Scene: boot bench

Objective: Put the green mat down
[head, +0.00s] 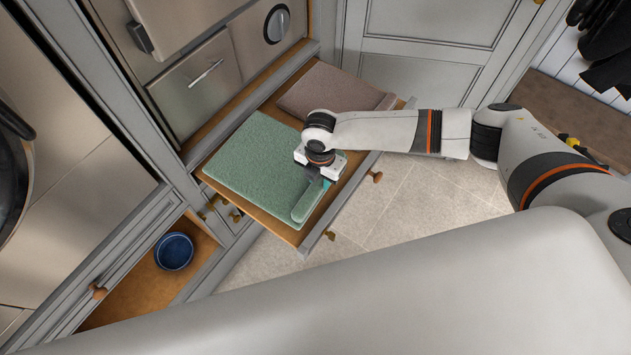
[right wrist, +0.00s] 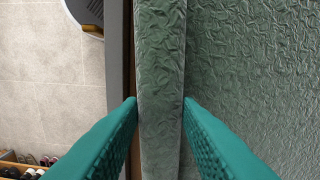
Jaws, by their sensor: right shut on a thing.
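The green mat (head: 258,158) lies flat over the left part of a pulled-out wooden drawer or shelf (head: 286,232). Its near right edge is a thick, raised or folded strip (head: 308,203). My right gripper (head: 319,184) is at that edge, shut on it. In the right wrist view the two teal fingers (right wrist: 160,103) stand on either side of the strip of the green mat (right wrist: 161,50), with the mat's wide wrinkled face to the right. Whether the whole mat touches the wood below cannot be told. My left gripper is not in view.
A brownish-pink mat (head: 335,88) lies on the far part of the same shelf. A blue bowl (head: 174,251) sits in a lower open compartment at left. Grey cabinet fronts stand behind. Tiled floor (head: 432,195) is open to the right. Shoes (right wrist: 40,160) show in the right wrist view.

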